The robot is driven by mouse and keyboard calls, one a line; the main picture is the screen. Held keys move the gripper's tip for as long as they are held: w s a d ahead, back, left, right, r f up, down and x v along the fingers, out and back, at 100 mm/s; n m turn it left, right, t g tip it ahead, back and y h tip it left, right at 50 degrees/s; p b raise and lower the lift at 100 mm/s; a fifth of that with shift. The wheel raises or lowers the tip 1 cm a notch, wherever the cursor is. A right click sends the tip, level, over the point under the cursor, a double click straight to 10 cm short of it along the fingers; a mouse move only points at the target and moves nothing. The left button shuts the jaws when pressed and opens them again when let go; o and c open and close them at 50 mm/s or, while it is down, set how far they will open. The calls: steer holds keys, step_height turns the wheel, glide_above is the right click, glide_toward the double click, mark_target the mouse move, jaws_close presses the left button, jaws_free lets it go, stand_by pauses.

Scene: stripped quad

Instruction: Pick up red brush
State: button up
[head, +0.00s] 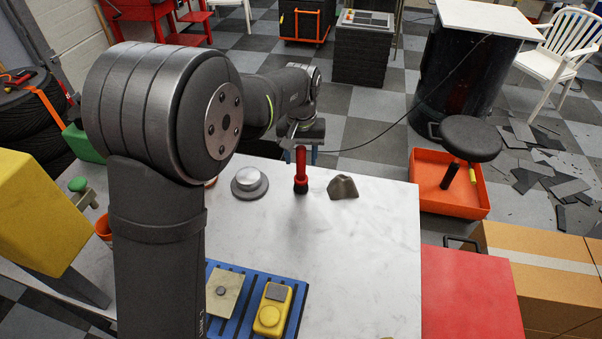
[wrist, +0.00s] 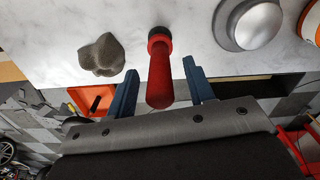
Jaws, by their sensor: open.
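The red brush (head: 301,168) stands upright on the white table, black end down, near the table's far edge. In the wrist view the red brush (wrist: 160,75) shows with its handle pointing toward my gripper. My gripper (wrist: 164,84) is open, with one blue finger on each side of the handle and a gap on both sides. In the head view my gripper (head: 302,150) is at the top of the brush, partly hidden by the arm and handle.
A grey metal dish-like object (head: 249,183) stands left of the brush, and a brown-grey rock-like lump (head: 343,187) lies to its right. A blue rack (head: 245,318) with a yellow device (head: 272,308) is at the front. The table's middle right is clear.

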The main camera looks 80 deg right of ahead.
steer(key=shift+f, duration=0.6)
steer(key=c, duration=1.1)
jaws_close()
steer(key=shift+r, duration=0.15)
